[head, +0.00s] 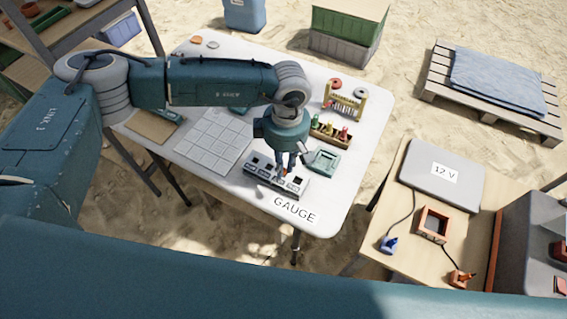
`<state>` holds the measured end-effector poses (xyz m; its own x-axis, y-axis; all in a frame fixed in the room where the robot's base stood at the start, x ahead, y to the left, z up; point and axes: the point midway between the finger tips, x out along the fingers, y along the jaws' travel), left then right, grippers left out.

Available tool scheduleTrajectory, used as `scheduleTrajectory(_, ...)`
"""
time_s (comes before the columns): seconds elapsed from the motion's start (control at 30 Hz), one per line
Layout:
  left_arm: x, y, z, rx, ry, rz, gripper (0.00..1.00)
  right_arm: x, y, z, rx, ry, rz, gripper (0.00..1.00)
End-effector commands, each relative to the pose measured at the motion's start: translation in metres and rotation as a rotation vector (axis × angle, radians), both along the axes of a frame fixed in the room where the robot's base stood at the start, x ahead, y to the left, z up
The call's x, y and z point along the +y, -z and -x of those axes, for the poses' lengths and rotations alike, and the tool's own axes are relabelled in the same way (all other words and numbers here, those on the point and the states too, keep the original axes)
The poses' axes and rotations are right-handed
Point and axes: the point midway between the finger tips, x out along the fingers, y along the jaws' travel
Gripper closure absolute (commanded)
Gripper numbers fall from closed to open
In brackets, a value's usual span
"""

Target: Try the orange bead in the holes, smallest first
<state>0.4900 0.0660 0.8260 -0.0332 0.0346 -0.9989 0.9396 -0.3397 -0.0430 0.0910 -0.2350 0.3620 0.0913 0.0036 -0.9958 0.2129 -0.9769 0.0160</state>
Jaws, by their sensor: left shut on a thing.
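My left gripper (286,164) points down over the white table, shut on the small orange bead (285,173). The bead shows as a small orange spot between the fingertips; the fingers hide part of it. Directly below is the gauge (262,181), a pale grey block with a row of dark holes, near the "GAUGE" label (294,209). The bead is at the gauge's top, toward its right half. I cannot tell whether it touches the block or sits in a hole. My right gripper is not in view.
A grey-white grid tray (212,141) lies left of the gauge. A green square device (322,160) and a wooden rack of coloured bottles (331,134) stand just right of my gripper. A beaded frame (345,104) is behind. The table's front edge (318,235) is close to the gauge.

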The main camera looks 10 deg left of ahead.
Motion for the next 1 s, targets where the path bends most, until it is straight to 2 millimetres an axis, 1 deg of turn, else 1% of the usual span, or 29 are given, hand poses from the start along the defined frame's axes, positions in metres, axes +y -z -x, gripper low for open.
scheduleTrajectory(0.5, -0.0002, 0.002, -0.0001, -0.001, 0.0, 0.0, 1.0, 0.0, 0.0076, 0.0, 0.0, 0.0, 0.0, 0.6)
scheduleTrajectory(1.0, -0.0001, 0.0015, 0.0, 0.0, 0.0, 0.0, 1.0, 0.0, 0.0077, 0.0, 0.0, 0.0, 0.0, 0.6)
